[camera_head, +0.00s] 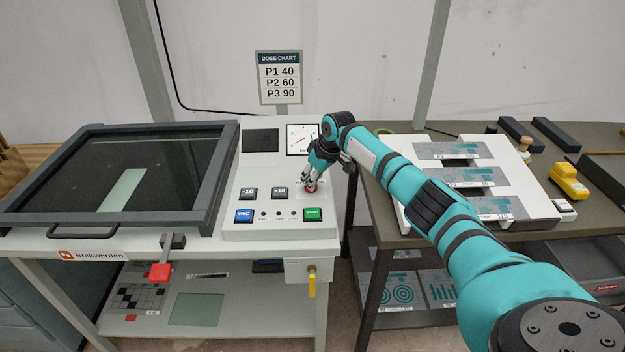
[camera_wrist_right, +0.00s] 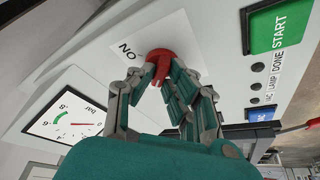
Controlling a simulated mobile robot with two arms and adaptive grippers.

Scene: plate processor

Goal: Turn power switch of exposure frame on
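The exposure frame's control panel (camera_head: 272,215) stands at the middle of the head view. A red rotary switch (camera_head: 312,188) sits on its right side, above the green START button. My right gripper (camera_head: 311,183) is over this switch, pointing down. In the right wrist view the fingers (camera_wrist_right: 160,73) close in on both sides of the red knob (camera_wrist_right: 159,56) and appear to be shut on it. The fingers hide part of the knob. Letters beside it read "NO" from this angle. My left gripper is not in view.
The panel also has a blue VAC button (camera_head: 244,216), a green START button (camera_head: 313,214), two dark -10/+10 buttons, small lamps and a gauge (camera_head: 302,140). A glass-lidded frame (camera_head: 125,175) is at left. A table with plates (camera_head: 455,150) is at right.

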